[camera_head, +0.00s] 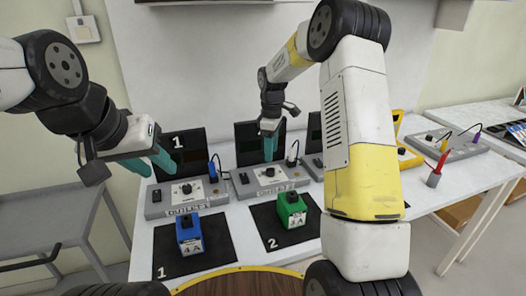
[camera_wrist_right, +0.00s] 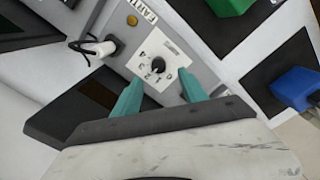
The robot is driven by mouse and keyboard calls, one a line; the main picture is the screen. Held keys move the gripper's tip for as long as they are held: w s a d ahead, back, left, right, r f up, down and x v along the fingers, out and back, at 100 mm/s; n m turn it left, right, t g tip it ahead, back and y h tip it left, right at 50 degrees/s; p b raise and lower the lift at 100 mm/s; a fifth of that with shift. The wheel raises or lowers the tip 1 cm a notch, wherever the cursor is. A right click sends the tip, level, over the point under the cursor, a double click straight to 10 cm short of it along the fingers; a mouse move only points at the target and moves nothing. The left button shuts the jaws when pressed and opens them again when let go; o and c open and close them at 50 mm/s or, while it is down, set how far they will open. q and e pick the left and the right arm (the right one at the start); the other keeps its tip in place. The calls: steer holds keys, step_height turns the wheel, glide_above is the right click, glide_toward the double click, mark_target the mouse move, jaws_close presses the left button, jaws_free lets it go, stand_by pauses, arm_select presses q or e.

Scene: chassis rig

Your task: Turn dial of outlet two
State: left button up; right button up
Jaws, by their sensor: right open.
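The outlet two box (camera_head: 250,186) is a grey unit on the white bench, behind the mat marked 2. Its small black dial (camera_head: 269,172) sits on a white numbered plate. My right gripper (camera_head: 270,150) is above and behind this dial, pointing down. In the right wrist view the dial (camera_wrist_right: 158,64) lies just beyond the open, empty teal fingers (camera_wrist_right: 160,88), roughly midway between them; I see no contact.
A blue block (camera_head: 188,232) stands on mat 1 and a green block (camera_head: 292,210) on mat 2. Dark screens (camera_head: 182,143) stand behind the boxes. My right arm hides part of the bench.

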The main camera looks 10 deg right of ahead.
mark_target(271, 169)
steer(key=shift+w+f, duration=0.25)
steer(key=shift+f, duration=3.75)
jaws_close()
